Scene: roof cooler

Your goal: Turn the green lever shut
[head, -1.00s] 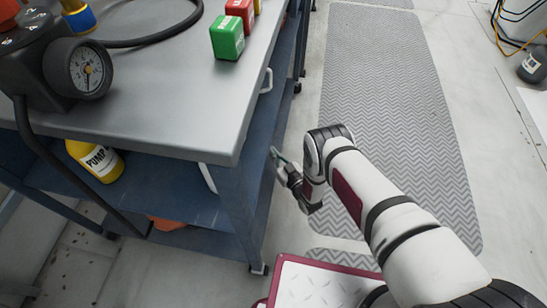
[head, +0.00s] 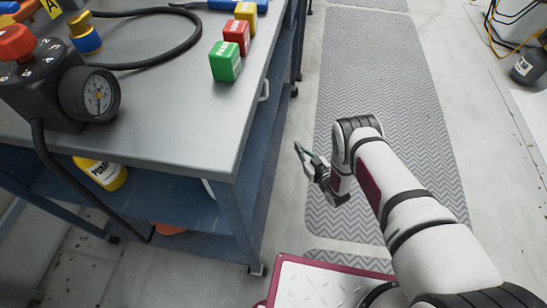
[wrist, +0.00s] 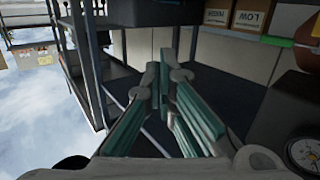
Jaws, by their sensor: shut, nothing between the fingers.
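My gripper (head: 300,149) is out over the floor, to the right of the workbench's front corner, and touches nothing. In the wrist view its teal-padded fingers (wrist: 168,68) are together with nothing held between them.
The grey workbench (head: 175,130) carries a dark block with a round gauge (head: 95,95), a red knob (head: 15,42), a black hose (head: 150,62), and green (head: 224,66), red (head: 236,38) and yellow (head: 246,14) blocks. Patterned floor mat (head: 380,90) lies right.

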